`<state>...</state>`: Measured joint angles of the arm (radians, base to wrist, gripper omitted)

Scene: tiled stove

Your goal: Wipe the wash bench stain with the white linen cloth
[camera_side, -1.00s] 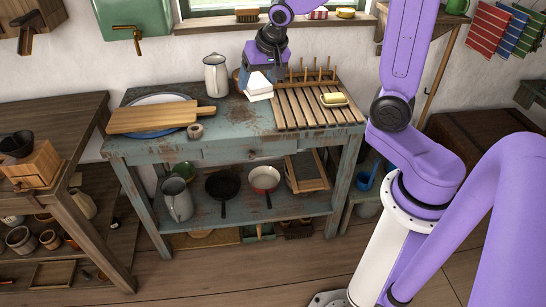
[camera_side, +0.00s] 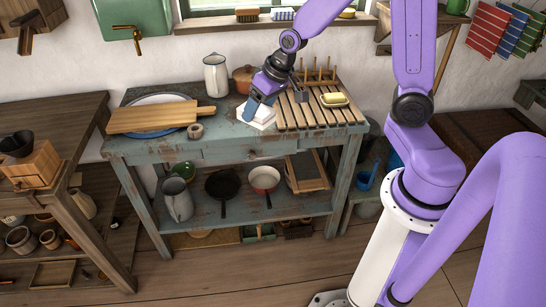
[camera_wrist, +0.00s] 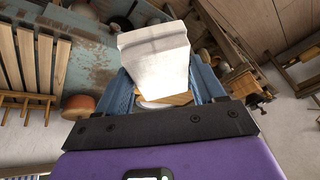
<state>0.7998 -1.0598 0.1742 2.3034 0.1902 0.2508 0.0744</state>
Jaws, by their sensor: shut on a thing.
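The white linen cloth (camera_side: 258,117) is a folded pad held in my gripper (camera_side: 251,108), low over the middle of the wash bench (camera_side: 215,143). I cannot tell whether the cloth touches the bench top. In the wrist view the cloth (camera_wrist: 153,58) sits between the two blue fingers of my gripper (camera_wrist: 165,88) and covers part of what lies beyond. The bench is worn blue-green with many brown patches. I cannot pick out the stain among them, and the cloth and fingers hide part of the top.
A cutting board (camera_side: 155,116) on a plate and a small pot (camera_side: 195,131) lie to the left. A white jug (camera_side: 216,75) and brown pot (camera_side: 243,78) stand behind.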

